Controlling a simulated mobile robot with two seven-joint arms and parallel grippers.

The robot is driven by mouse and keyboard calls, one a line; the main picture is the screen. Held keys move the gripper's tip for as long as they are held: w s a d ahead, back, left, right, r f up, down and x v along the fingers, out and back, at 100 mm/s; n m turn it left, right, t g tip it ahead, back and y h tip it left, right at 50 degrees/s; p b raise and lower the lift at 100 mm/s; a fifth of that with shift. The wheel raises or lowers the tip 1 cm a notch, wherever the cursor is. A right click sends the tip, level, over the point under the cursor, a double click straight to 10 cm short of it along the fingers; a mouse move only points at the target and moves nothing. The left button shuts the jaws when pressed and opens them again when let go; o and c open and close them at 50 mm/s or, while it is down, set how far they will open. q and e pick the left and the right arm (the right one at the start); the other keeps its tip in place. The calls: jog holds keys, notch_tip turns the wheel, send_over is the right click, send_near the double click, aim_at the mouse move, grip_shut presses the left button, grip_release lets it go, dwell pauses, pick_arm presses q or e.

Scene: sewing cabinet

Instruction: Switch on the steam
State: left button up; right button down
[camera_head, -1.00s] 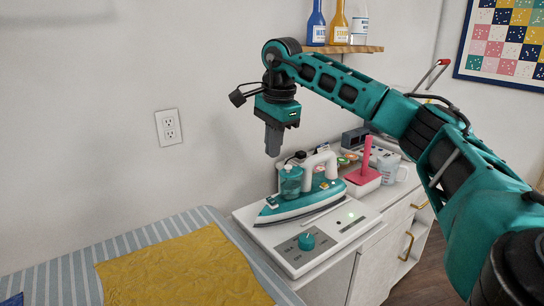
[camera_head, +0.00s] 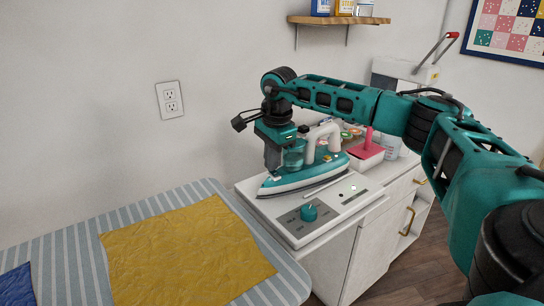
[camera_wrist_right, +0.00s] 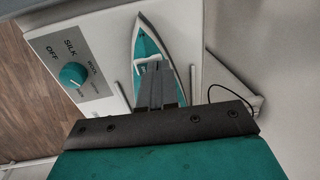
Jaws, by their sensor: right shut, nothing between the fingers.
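A teal and white iron (camera_head: 300,178) rests on a white station (camera_head: 264,214) on the cabinet. It has a clear teal water tank (camera_head: 294,155) and a white handle (camera_head: 325,132). My right gripper (camera_head: 272,168) is shut and empty, pointing down over the front part of the iron. In the right wrist view, its fingertips (camera_wrist_right: 152,68) are over the iron's teal nose (camera_wrist_right: 148,47), by a small white part; whether they touch it I cannot tell. A teal dial (camera_head: 309,212) sits on the station's front panel, which reads OFF and SILK in the right wrist view.
An ironing board (camera_head: 75,236) with a yellow cloth (camera_head: 185,255) lies at the left. A pink item (camera_head: 366,152) and a mug (camera_head: 391,149) stand behind the iron. A shelf (camera_head: 340,20) hangs above.

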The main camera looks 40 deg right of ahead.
jog(key=shift+g+p, duration=0.3)
jog(key=shift+p, duration=0.6)
jog(key=shift+w+f, duration=0.15)
jog(key=shift+f, duration=0.15)
jog(key=shift+s, duration=0.2)
